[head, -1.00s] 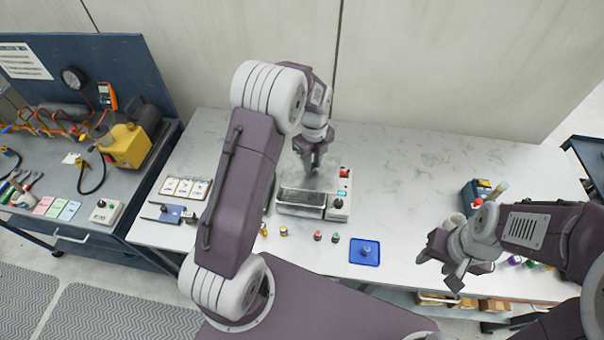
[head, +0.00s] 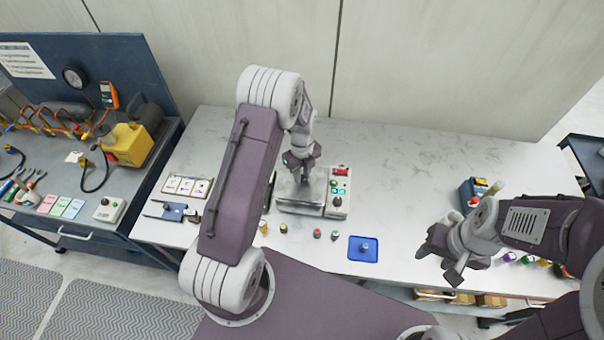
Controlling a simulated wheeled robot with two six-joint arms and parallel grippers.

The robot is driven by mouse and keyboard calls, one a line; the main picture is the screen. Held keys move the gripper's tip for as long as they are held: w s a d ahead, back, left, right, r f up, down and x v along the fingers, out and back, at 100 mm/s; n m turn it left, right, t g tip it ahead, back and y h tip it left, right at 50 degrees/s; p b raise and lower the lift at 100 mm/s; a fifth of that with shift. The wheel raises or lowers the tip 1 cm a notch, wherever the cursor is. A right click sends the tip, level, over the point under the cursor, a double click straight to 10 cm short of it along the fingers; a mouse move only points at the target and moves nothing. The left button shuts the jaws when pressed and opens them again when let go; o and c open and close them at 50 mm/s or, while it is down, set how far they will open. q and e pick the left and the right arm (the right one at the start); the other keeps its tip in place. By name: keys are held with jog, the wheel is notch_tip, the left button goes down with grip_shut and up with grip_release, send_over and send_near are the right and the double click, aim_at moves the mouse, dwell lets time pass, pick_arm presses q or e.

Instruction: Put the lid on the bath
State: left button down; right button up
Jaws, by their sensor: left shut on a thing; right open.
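The bath (head: 302,209) is a metal box near the middle of the white table, with a control panel (head: 340,190) on its right side. My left gripper (head: 303,178) reaches down over the bath and is shut on the lid (head: 313,190), a flat grey metal plate. The lid lies over the bath's top and looks level; my gripper and arm hide part of it. I cannot tell whether it is fully seated. My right gripper (head: 447,262) is open and empty, above the table's front edge at the right.
A blue tray (head: 362,249) and several small capped vials (head: 318,234) stand in front of the bath. Cards (head: 187,186) and a blue pad (head: 172,211) lie to its left. A dark blue device (head: 474,192) stands at the right.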

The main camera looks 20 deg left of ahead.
aim_at(302, 177)
pick_arm(q)
jog(key=shift+f, duration=0.5)
jog(key=c, duration=1.2)
grip_release()
jog(key=shift+r, duration=0.15)
jog(key=shift+r, duration=0.35)
notch_tip(302, 177, up, 11)
jog(key=b, duration=0.2)
jog(key=s+d+n+t, duration=0.1)
jog(key=s+d+n, duration=0.3)
jog(key=s+n, duration=1.65)
jog(key=w+f+n+b, duration=0.3)
jog(key=f+b, duration=0.4)
jog(key=shift+d+f+n, duration=0.2)
jog(key=shift+n, duration=0.15)
